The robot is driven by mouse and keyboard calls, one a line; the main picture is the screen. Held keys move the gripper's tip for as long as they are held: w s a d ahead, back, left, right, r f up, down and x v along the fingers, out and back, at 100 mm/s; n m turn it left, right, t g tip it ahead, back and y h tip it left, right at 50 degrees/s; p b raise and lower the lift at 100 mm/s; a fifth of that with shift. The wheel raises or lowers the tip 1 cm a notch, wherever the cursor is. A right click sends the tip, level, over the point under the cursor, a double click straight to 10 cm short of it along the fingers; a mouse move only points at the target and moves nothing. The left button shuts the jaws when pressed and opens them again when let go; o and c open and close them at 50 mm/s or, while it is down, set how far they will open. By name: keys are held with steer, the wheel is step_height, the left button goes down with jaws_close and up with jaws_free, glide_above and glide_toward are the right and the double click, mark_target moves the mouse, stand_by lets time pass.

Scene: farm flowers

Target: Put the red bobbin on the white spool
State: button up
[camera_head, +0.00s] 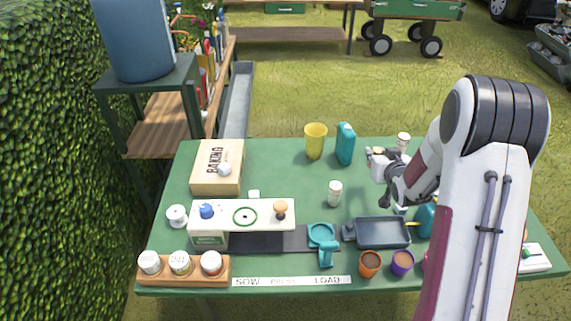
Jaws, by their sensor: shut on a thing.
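The white spool (177,215) stands at the left edge of the green table, beside the white-topped box. My gripper (377,160) is above the right half of the table, far to the right of the spool. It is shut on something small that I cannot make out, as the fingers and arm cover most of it.
A baking box (205,178), a yellow cup (316,142), a teal bottle (345,144) and a dark tray (382,233) stand around. The table's middle back is clear.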

steer(key=shift+a, duration=0.1)
steer(key=w+a+r+n+g+y, duration=0.15)
steer(key=a+n+y, duration=0.25)
steer(key=a, duration=1.4)
steer(key=w+a+r+n+g+y, duration=0.1)
steer(key=w+a+n+g+y, duration=0.3)
steer(key=a, duration=1.4)
steer(key=s+a+r+n+g+y, duration=0.1)
steer(key=s+a+n+y, duration=0.15)
steer(key=a, duration=0.45)
steer(key=s+a+r+n+g+y, duration=0.1)
steer(key=s+a+r+n+g, duration=0.2)
steer(key=a, duration=0.4)
steer(key=s+a+n+g, duration=0.2)
steer(key=s+a+n, duration=0.1)
steer(key=s, duration=0.3)
steer(key=s+a+f+n+g+y, duration=0.1)
steer(key=s+a+n+g, duration=0.2)
steer(key=s, duration=0.3)
steer(key=shift+a+f+n+g, duration=0.3)
steer(key=shift+a+n+g, duration=0.05)
steer(key=shift+a, duration=0.55)
steer(key=shift+f, duration=0.1)
